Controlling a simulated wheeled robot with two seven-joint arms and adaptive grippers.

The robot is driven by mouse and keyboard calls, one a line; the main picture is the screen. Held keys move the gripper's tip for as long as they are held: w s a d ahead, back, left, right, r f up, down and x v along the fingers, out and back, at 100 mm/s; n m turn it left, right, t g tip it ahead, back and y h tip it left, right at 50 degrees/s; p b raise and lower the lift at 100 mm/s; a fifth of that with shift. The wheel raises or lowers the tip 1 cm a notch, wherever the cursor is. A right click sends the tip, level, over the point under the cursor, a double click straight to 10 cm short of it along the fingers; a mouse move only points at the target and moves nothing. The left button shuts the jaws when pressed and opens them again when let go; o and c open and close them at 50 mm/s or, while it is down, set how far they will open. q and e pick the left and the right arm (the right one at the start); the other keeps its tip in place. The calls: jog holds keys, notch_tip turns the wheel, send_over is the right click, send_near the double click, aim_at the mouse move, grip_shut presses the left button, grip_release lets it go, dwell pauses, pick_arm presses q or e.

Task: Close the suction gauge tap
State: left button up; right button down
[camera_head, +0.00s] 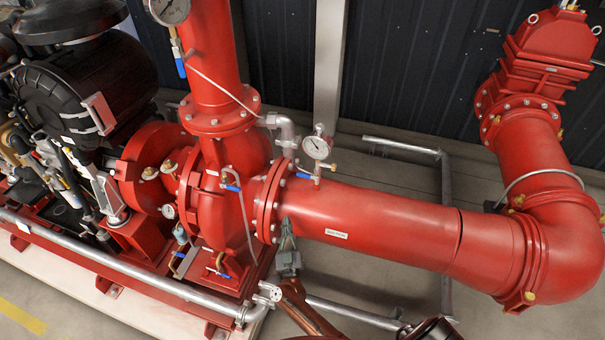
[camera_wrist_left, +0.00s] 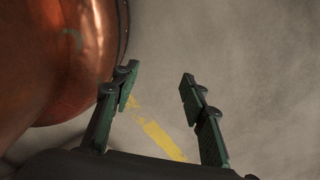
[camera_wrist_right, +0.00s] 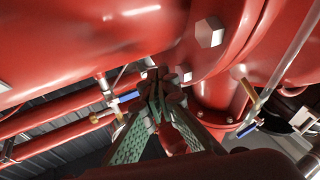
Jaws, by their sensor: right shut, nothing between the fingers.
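The suction gauge (camera_head: 317,147) has a round white dial and stands on the large red suction pipe (camera_head: 390,222) in the head view. Its tap (camera_head: 317,172) is just below the dial, with a small blue lever (camera_head: 304,176) pointing left and brass at the right. My left gripper (camera_wrist_left: 157,90) is open and empty above the floor.
The bolted flange (camera_head: 268,200) and red pump casing (camera_head: 220,215) are close to my right gripper. A thin pipe with another blue lever (camera_head: 232,187) is left of the flange. A grey floor frame (camera_head: 445,200) stands behind the suction pipe.

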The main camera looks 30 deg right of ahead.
jog(key=d+r+m+g+h+p, duration=0.25)
jog(key=r+m+g+h, duration=0.4)
jog(key=r, duration=0.95)
notch_tip(320, 180, up, 3)
jog(key=m+t+h+b, duration=0.1)
send_over(307, 176)
jog(key=a, duration=0.2)
pick_arm(q)
jog(key=shift+w+a+r+b, duration=0.1)
jog(key=shift+w+r+b, duration=0.2)
jog(key=shift+w+b, duration=0.35)
pick_arm(e)
jog(key=f, duration=0.3)
jog(key=shift+a+f, duration=0.3)
jog(key=shift+f, duration=0.1)
pick_arm(q)
jog(key=shift+r, duration=0.1)
